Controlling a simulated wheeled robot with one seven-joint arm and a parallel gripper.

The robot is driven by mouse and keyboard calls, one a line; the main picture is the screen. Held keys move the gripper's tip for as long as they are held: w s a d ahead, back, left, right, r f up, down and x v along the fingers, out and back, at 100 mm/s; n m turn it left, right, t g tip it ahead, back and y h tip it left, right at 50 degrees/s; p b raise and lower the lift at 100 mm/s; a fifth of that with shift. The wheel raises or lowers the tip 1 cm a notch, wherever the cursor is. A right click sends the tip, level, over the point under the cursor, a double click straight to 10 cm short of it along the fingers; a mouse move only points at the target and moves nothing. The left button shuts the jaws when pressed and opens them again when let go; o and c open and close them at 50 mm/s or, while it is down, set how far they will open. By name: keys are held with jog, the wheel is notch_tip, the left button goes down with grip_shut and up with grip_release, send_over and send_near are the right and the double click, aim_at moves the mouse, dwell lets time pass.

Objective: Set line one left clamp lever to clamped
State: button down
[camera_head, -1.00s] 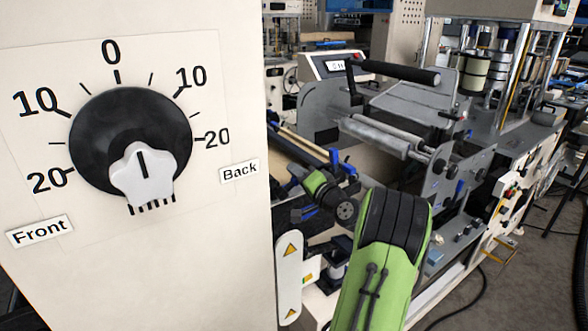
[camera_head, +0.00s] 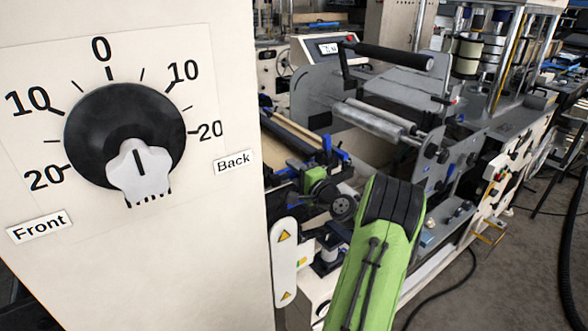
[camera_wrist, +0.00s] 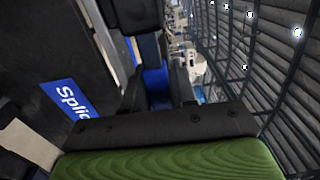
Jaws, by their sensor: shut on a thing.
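My gripper (camera_head: 312,160) is small and partly hidden by its own wrist in the head view, down by the blue-fitted bars behind the dial panel. In the wrist view its dark fingers (camera_wrist: 160,75) are closed around a blue piece (camera_wrist: 155,82), which looks like a clamp lever. The fingers hide most of that piece, so its angle is unclear. Another blue upright part (camera_head: 327,144) stands close to the gripper in the head view. I cannot tell from the markings which line or side the held lever belongs to.
A pale panel with a black dial (camera_head: 125,135) fills the left of the head view. Metal rollers (camera_head: 375,118) and grey side plates stand behind my arm. A blue sign reading "Splic" (camera_wrist: 70,103) lies left of the gripper in the wrist view.

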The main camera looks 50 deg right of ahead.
jog(key=shift+f, duration=0.2)
jog(key=c, duration=1)
grip_release()
jog(key=b+v, duration=0.1)
jog(key=v, duration=1.4)
jog(key=shift+s+r+b, duration=0.15)
jog(key=shift+s+b, duration=0.25)
